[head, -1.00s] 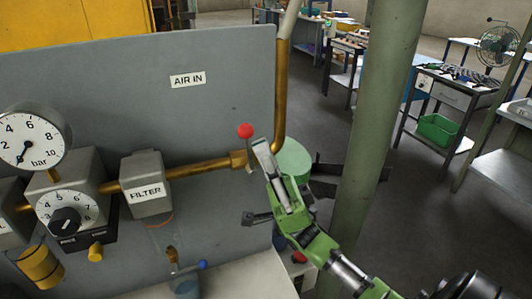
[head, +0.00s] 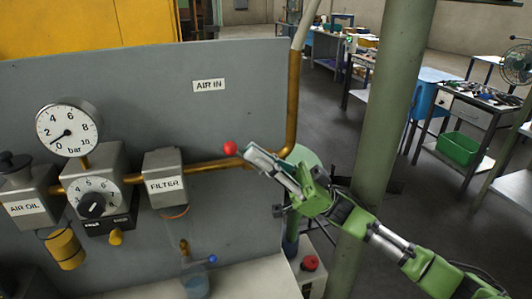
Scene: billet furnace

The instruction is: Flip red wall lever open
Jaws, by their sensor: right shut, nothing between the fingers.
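The red ball knob (head: 230,148) of the wall lever shows on the grey panel, at the right end of the brass pipe (head: 210,166) below the "AIR IN" label. The lever's stem and valve body are largely hidden behind my right gripper. My right gripper (head: 252,156) is shut and empty, its fingertips just right of the knob and pointing left. It is close to the lever, but I cannot tell whether it touches it. My left gripper is not in view.
A pressure gauge (head: 68,128), a regulator dial (head: 93,197) and a filter block (head: 165,177) sit left of the lever. A vertical brass pipe (head: 293,95) and a green pillar (head: 390,110) stand to the right. Benches fill the background.

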